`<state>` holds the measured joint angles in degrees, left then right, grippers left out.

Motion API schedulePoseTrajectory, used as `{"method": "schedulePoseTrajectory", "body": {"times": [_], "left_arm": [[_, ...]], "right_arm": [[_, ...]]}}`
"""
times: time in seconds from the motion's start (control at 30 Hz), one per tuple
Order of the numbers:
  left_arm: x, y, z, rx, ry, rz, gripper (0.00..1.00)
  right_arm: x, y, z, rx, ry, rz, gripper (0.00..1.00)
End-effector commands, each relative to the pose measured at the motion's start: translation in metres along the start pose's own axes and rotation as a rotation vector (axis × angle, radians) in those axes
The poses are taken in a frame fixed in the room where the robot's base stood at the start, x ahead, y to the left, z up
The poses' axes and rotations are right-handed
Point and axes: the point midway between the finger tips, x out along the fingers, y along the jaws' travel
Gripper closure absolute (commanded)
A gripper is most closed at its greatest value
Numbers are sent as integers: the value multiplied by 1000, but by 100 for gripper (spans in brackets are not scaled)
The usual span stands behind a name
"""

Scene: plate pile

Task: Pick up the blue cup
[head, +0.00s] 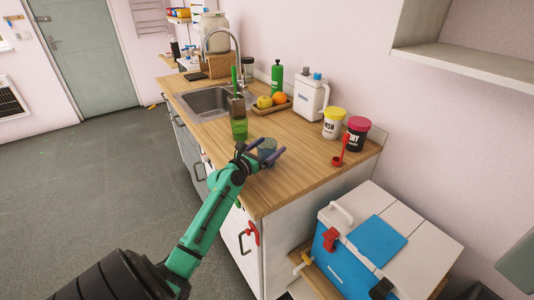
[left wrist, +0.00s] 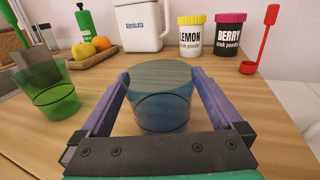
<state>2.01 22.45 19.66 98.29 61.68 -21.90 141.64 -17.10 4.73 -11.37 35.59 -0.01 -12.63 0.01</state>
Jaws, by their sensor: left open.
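The blue cup (head: 267,146) is a see-through bluish cup standing upright near the front edge of the wooden counter. In the left wrist view the blue cup (left wrist: 162,98) stands between the two purple fingers of my left gripper (left wrist: 160,95). The fingers are open, one on each side of it; I cannot tell whether they touch it. In the head view my left gripper (head: 262,154) reaches the cup from the front and partly hides it. My right gripper is not in view.
A green cup (left wrist: 48,92) stands left of the blue cup. Behind are a fruit tray (head: 262,110), a white jug (head: 311,98), lemon (head: 332,124) and berry (head: 355,135) powder tubs and a red scoop (head: 340,154). The sink (head: 205,101) is farther left. Counter right of the cup is clear.

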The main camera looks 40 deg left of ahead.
Motion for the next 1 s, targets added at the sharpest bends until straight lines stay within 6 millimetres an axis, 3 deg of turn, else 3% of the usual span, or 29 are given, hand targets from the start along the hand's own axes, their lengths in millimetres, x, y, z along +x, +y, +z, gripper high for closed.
{"method": "schedulePoseTrajectory", "body": {"times": [0.1, 0.3, 0.33, 0.5, 0.83, 1.0], "left_arm": [[18, 0, 0, -1, -1, 0, 0], [20, 0, -1, -1, 0, 0, 0], [20, 0, -1, -1, 0, 0, 4], [20, 0, -1, -1, 0, 0, 69], [20, 0, 6, -1, -2, 0, 70], [20, 0, 34, -2, -5, 0, 70]], "right_arm": [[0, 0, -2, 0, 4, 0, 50], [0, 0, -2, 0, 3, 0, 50], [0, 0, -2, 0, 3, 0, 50], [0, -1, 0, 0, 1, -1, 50], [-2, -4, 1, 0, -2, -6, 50], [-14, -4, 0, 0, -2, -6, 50]]}}
